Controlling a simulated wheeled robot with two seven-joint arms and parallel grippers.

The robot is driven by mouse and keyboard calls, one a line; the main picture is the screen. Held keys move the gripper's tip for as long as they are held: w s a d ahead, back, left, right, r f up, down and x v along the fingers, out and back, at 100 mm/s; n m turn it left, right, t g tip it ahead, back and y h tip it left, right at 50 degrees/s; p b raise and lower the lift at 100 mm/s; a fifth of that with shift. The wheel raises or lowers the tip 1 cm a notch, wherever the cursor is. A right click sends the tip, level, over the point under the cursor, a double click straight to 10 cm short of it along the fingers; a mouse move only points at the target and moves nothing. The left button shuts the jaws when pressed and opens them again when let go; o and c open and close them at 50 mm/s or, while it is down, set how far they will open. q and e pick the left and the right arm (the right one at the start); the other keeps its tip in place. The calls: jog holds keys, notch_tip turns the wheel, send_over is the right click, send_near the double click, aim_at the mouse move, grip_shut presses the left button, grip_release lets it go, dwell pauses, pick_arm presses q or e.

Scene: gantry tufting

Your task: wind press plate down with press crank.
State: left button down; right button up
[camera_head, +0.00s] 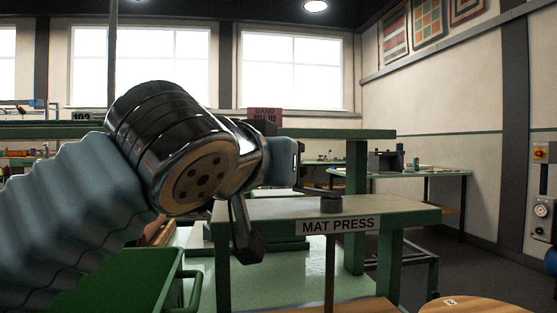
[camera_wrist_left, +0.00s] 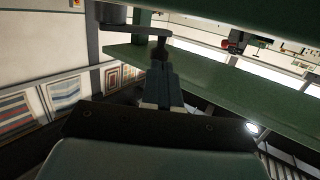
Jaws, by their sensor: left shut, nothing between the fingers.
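The mat press (camera_head: 404,212) has a grey top and green frame, with a "MAT PRESS" label on its front edge. The press crank (camera_head: 331,204) stands on that top, a dark hub with a thin arm reaching left. In the left wrist view the crank arm (camera_wrist_left: 145,31) runs from the hub to a dark handle in front of my fingers. My left gripper (camera_head: 298,172) is shut and empty, above the press top by the crank's handle end; its fingertips (camera_wrist_left: 161,66) are close to the handle, contact unclear. I cannot make out the press plate. My right gripper is not in view.
A green bin (camera_head: 180,278) stands at the lower left. A round wooden top (camera_head: 480,304) is at the lower right. A green work table (camera_head: 420,174) with equipment stands behind the press. A green beam (camera_head: 340,134) crosses behind my left wrist.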

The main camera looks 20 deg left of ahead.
pick_arm(q)
jog(key=shift+w+d+f, duration=0.1)
jog(key=shift+w+d, duration=0.05)
jog(key=shift+w, duration=0.95)
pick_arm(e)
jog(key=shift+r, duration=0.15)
pick_arm(q)
jog(key=shift+w, duration=0.45)
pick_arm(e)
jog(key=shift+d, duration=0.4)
